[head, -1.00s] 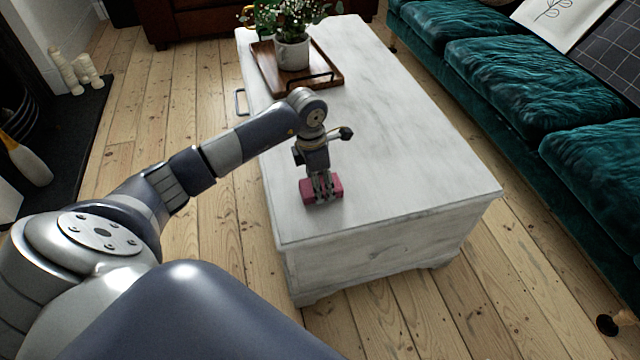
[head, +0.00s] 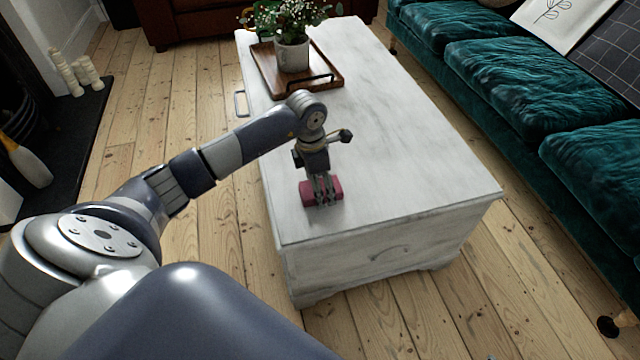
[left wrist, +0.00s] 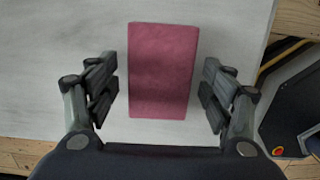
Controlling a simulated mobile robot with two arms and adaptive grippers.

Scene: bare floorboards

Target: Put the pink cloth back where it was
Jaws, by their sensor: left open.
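The pink cloth (head: 308,193) is a small folded block lying on the white chest table near its front left corner. In the left wrist view the cloth (left wrist: 162,70) lies flat between the fingers, with a gap on each side. My left gripper (head: 323,200) points down over the cloth. Its fingers stand apart in the left wrist view (left wrist: 160,95) and do not touch the cloth. In the head view the fingers hide part of it. My right gripper is not in view.
The white table (head: 410,150) has clear top to the right of the cloth. A wooden tray (head: 262,62) with a potted plant (head: 292,50) stands at its far end. A teal sofa (head: 520,90) runs along the right. Bare floorboards (head: 200,240) lie left.

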